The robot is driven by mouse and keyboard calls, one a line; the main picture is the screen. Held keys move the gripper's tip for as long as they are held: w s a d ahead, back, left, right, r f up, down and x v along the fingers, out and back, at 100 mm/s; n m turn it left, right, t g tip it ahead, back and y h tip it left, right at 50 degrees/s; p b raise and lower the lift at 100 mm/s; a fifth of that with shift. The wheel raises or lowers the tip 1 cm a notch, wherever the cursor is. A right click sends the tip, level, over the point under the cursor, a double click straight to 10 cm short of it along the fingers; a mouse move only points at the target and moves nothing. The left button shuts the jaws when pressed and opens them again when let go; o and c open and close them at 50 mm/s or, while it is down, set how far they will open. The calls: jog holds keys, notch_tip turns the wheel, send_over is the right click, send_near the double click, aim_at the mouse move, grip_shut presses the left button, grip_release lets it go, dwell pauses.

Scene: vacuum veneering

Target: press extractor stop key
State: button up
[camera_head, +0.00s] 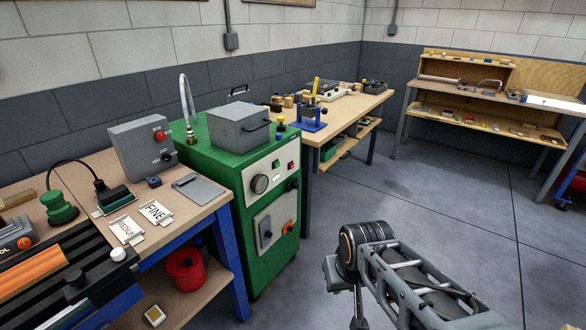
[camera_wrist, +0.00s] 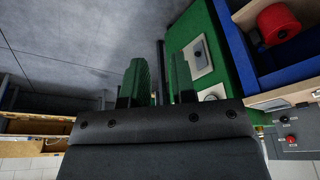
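A grey control box (camera_head: 142,148) stands on the left workbench with a red button (camera_head: 160,135) and a dark knob or button below it. No lettering on it is legible, and I cannot tell which control is the extractor stop key. The same box (camera_wrist: 296,145) shows at the lower right of the wrist view, with a red button (camera_wrist: 291,139). The green machine (camera_head: 262,268) also has front controls, including a reddish knob (camera_head: 288,227) on its lower panel. My gripper (camera_wrist: 159,82) is open and empty, apart from the box and the machine; in the head view its fingers are mostly hidden.
The left workbench (camera_head: 205,212) holds a grey plate (camera_head: 199,188), MEDIUM and FINE cards (camera_head: 155,212) and a green tool (camera_head: 59,207). A lidded grey box (camera_head: 238,125) tops the green machine. Open floor lies right.

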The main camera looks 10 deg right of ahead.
grip_shut()
dwell(1.4)
